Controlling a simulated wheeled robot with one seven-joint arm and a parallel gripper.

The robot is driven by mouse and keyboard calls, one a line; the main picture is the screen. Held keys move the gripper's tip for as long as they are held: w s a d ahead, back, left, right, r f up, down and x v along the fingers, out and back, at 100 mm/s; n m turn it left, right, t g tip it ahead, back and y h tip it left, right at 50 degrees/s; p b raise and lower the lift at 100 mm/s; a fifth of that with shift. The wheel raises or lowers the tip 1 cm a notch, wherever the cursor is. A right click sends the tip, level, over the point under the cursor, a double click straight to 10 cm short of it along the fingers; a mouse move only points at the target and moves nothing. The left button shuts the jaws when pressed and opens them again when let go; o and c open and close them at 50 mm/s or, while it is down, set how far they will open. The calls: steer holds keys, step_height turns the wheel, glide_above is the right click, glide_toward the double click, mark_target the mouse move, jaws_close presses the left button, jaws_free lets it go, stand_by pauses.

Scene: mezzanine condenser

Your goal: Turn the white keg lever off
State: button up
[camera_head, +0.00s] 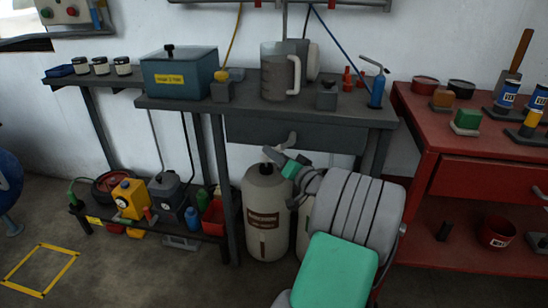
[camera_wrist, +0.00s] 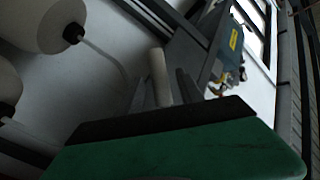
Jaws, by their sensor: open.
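A white keg (camera_head: 262,230) with a brown label and a black top fitting (camera_head: 266,169) stands on the floor under the dark workbench. A second pale keg (camera_head: 302,235) is mostly hidden behind my arm. In the wrist view, two pale kegs (camera_wrist: 38,22) with black fittings (camera_wrist: 73,33) lie at the left, with a thin light rod or hose running from one. My gripper (camera_head: 272,156) is open, above and beside the first keg's top. A pale cylindrical piece (camera_wrist: 158,75) shows between my fingers (camera_wrist: 160,92); I cannot tell whether it is the lever.
A low shelf (camera_head: 215,236) with a yellow unit stands left. A red cabinet (camera_head: 440,225) stands right.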

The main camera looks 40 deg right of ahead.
steer(key=shift+w, duration=0.6)
steer(key=shift+c, duration=0.5)
jaws_close()
stand_by(0.5)
